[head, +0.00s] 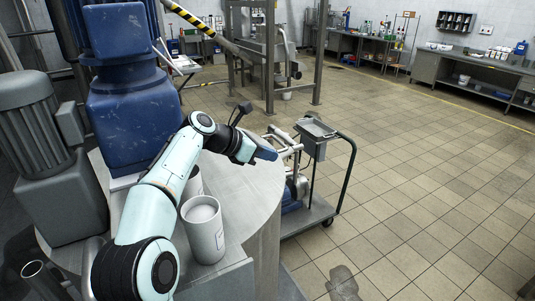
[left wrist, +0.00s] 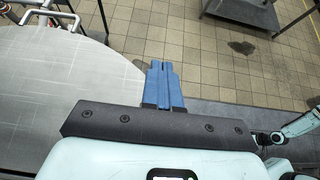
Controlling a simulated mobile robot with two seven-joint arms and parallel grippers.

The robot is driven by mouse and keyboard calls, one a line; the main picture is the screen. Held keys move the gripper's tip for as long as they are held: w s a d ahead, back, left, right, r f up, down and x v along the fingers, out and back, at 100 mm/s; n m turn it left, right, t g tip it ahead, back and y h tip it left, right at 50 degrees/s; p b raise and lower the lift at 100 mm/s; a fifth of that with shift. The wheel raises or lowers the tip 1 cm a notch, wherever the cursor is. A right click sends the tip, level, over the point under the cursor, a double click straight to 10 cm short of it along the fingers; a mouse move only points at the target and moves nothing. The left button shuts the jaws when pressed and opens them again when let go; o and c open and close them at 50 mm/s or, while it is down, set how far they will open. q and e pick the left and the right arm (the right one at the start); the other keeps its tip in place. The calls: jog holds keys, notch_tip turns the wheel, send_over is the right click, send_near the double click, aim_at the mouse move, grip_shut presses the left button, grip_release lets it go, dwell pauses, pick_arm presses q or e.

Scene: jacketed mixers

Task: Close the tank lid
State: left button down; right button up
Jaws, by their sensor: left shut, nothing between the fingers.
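The tank (head: 258,232) is a grey metal vessel at the lower middle of the head view. Its flat, round, pale metal top (head: 247,180) carries a large blue motor housing; the curved edge of this pale surface (left wrist: 62,85) fills the left of the left wrist view. I cannot tell the lid apart from the top, nor whether it is open. My left gripper (head: 267,153) is at the far right rim of the top in the head view. Its blue fingers (left wrist: 163,82) are together and empty, beside the rim in the wrist view; contact is unclear. My right gripper is not seen.
The blue motor housing (head: 130,110) rises behind the arm. A cart (head: 315,212) with a pump stands beyond the tank. Tiled floor to the right is mostly clear; benches line the back.

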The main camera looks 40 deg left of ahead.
pick_arm(q)
jog(key=v, duration=1.3)
jog(key=shift+s+a, duration=0.2)
jog(key=shift+w, duration=0.1)
